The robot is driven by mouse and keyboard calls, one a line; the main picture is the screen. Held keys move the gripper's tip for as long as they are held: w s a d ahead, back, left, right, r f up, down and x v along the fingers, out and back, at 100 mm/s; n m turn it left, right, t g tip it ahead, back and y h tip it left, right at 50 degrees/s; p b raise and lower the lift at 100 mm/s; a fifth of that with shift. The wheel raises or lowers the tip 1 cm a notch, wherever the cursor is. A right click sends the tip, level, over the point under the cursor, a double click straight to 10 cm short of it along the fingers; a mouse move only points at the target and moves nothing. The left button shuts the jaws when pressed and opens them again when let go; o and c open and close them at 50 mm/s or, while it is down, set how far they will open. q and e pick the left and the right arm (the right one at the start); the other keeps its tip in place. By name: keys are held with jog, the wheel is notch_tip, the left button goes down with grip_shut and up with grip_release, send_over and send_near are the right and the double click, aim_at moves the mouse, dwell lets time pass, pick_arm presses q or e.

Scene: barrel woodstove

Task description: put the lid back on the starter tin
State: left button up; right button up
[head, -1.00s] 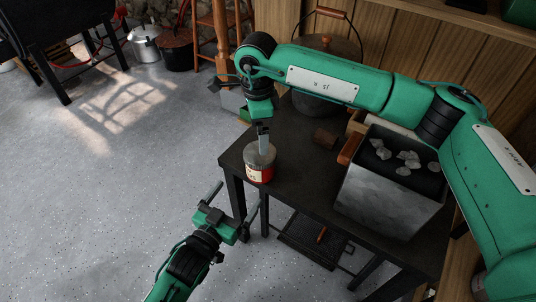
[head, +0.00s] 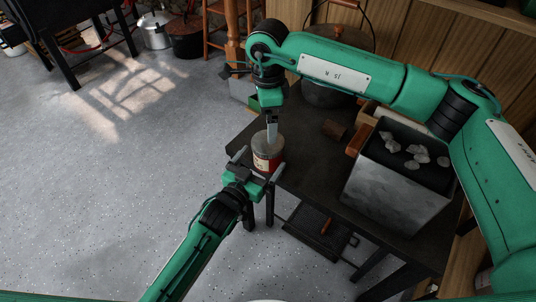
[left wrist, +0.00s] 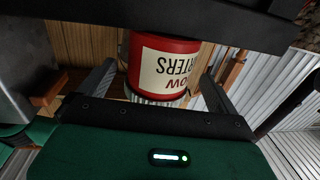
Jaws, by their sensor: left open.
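The starter tin (head: 267,163) is red with a pale label and stands at the near left corner of the dark table. A grey lid (head: 266,142) shows on its top; whether it is fully seated I cannot tell. My right gripper (head: 272,135) points straight down at the lid from above; its fingers are seen edge-on, so their grip is unclear. My left gripper (head: 261,160) is open, its fingers reaching toward either side of the tin. In the left wrist view the tin (left wrist: 165,62) appears upside down between the fingers, with a ribbed silvery edge (left wrist: 152,99) at the label end.
A low rack (head: 318,232) is below. The floor (head: 120,190) at left is clear.

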pick_arm(q)
jog(key=x, duration=0.5)
jog(key=shift+s, duration=0.1)
jog(key=c, duration=1.9)
jog(key=shift+c, duration=0.4)
pick_arm(e)
jog(key=n, duration=1.3)
jog(key=shift+n, duration=0.3)
jog(key=n, duration=0.4)
